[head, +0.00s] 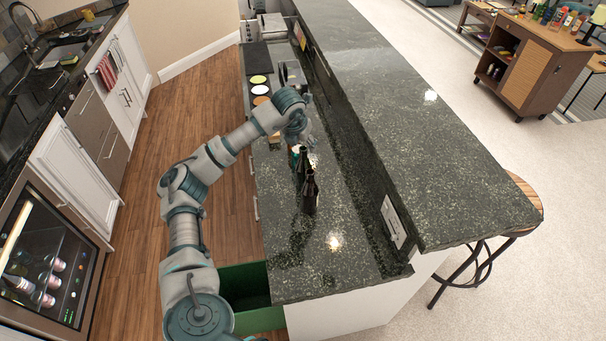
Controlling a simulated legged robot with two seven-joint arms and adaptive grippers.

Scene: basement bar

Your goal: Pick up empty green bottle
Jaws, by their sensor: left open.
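A green bottle (301,163) stands upright on the lower dark stone counter (345,262), partly hidden by the bottle in front and by my arm. A dark brown or black bottle (310,192) stands just in front of it, nearer to me. My left arm reaches in from the lower left and bends over the counter. My left gripper (304,138) is open, pointing down just behind and above the bottles. The fingertips are small and hard to make out, and I cannot tell whether they touch the green bottle. My right gripper is not in view.
A raised counter ledge (440,190) runs along the right of the bottles, with a wall outlet (393,221) on its side. A green bin (245,285) is below the counter's near left end. Round coloured items (260,90) lie farther back. A stool (525,195) stands right.

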